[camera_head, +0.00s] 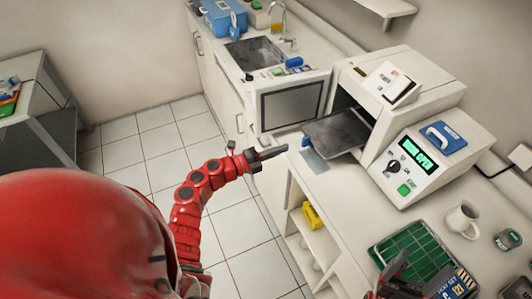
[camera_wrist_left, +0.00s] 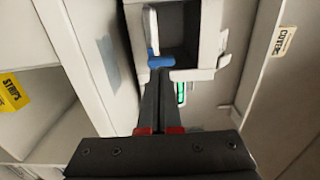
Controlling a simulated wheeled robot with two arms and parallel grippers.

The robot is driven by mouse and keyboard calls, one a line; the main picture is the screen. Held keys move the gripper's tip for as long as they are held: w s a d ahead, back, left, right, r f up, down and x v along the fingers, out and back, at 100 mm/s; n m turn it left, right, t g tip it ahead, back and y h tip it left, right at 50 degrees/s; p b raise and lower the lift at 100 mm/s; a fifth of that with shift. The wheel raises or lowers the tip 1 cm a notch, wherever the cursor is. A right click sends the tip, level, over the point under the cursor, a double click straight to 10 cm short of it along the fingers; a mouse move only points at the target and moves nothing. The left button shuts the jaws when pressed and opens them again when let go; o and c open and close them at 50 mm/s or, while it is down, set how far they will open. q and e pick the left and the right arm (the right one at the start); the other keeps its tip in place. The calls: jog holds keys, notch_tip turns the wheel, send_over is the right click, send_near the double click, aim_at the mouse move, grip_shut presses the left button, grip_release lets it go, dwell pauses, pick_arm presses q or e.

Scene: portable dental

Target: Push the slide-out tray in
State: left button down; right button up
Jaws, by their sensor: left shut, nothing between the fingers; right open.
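The slide-out tray (camera_head: 338,131) is a dark flat plate sticking out of the opening of the white machine (camera_head: 345,100). A blue handle (camera_head: 311,157) is on its front edge. My left gripper (camera_head: 286,148) is shut and empty, its tips pointing at the tray's front end, just left of the handle. In the left wrist view the shut fingers (camera_wrist_left: 160,74) point at the blue handle (camera_wrist_left: 154,59); whether they touch it I cannot tell. My right gripper (camera_head: 396,272) is open near the green rack at the bottom, partly cut off.
The machine's door (camera_head: 291,102) stands open left of the tray. A control box (camera_head: 415,160) showing "DOOR OPEN" is to the right. A green wire rack (camera_head: 410,252) and a mug (camera_head: 461,219) are on the counter. A yellow box (camera_head: 312,217) sits on a shelf below.

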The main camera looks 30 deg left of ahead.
aim_at(302, 142)
pick_arm(q)
jog(key=x, duration=0.4)
jog(key=shift+w+d, duration=0.15)
jog(key=shift+d, duration=0.1)
jog(key=shift+r, duration=0.1)
